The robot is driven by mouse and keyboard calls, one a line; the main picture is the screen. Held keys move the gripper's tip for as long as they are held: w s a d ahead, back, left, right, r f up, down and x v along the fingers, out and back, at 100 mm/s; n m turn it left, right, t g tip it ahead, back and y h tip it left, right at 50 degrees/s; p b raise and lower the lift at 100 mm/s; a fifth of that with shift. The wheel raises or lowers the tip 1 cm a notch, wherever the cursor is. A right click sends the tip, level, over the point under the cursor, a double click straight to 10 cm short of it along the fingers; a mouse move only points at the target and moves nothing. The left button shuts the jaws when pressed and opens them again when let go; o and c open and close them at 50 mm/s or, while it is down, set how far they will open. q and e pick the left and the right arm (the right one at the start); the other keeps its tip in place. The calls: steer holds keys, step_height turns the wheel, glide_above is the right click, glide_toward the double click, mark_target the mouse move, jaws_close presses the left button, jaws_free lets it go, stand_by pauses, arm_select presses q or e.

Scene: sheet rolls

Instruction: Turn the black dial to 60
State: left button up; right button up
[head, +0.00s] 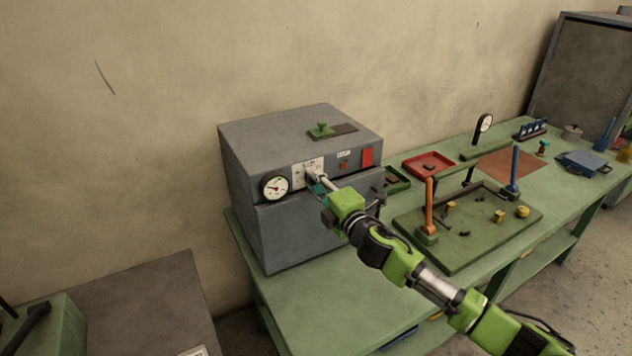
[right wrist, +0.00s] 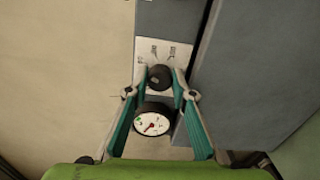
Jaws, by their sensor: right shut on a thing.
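The black dial (right wrist: 159,77) sits on a white scale plate (right wrist: 153,50) on the front of a grey box-shaped machine (head: 310,225). The plate also shows in the head view (head: 298,171), where my gripper hides the dial. My right gripper (right wrist: 160,74) has its teal-edged fingers on both sides of the dial and is shut on it. In the head view my right gripper (head: 318,182) reaches the machine front from the lower right. The scale numbers and the dial's pointer are too small to read. My left gripper is not in view.
A round white gauge (head: 275,187) is left of the plate, and a red block (head: 367,157) is to its right. A green lever (head: 321,130) is on the machine's top. The green table (head: 300,305) carries a red tray (head: 428,164) and an assembly board (head: 450,262) at right.

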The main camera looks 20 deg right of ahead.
steer(key=o, duration=1.1)
steer(key=s+d, duration=0.1)
steer(key=s, duration=1.1)
steer(key=shift+d, duration=0.3)
